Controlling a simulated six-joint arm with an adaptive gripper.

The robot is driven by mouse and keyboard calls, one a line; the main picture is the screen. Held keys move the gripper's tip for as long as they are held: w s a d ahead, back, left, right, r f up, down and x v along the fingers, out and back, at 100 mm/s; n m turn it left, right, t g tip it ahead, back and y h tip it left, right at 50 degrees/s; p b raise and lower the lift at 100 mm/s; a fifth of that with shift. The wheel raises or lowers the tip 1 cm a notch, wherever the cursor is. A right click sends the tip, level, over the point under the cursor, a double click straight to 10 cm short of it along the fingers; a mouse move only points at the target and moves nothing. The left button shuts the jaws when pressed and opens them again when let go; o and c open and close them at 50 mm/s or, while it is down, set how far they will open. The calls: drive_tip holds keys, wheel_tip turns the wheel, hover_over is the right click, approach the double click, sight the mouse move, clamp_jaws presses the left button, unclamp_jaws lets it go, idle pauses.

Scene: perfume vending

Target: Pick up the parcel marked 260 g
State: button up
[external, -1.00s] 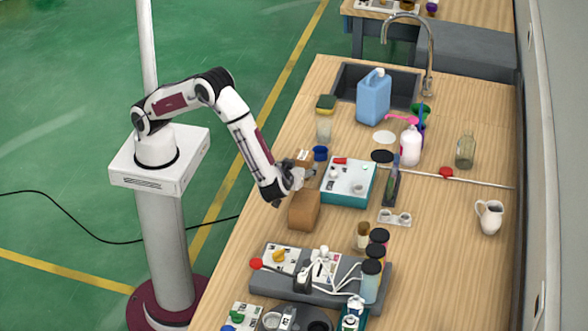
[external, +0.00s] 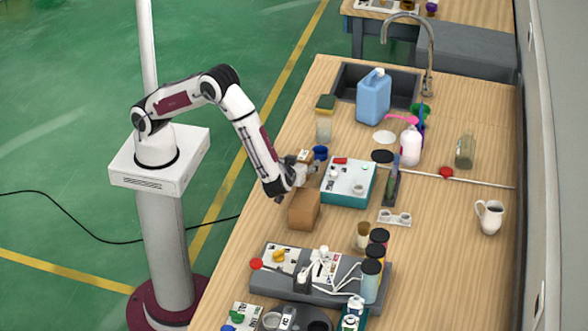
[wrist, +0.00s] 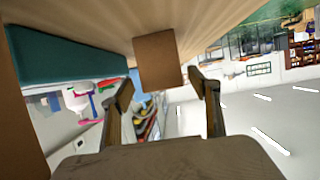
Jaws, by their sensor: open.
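A small brown parcel (external: 304,157) with a pale label on top stands near the table's left edge; in the wrist view, a brown box (wrist: 157,62) shows just ahead of my fingertips. A larger brown parcel (external: 303,211) stands nearer the external camera, beside my wrist. No weight marking is readable on either. My gripper (external: 308,174) is low over the table between the two parcels. In the wrist view my gripper (wrist: 163,86) is open, its fingers apart with nothing held, and the picture is upside down.
A teal-sided box with a white top (external: 348,183) stands close to the right of my gripper. A grey tray (external: 335,293) with bottles lies nearer the camera. The table's left edge is close.

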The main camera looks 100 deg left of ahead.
drive_tip(key=shift+x, duration=1.7)
drive_tip(key=shift+s, duration=0.2)
drive_tip(key=c, duration=1.4)
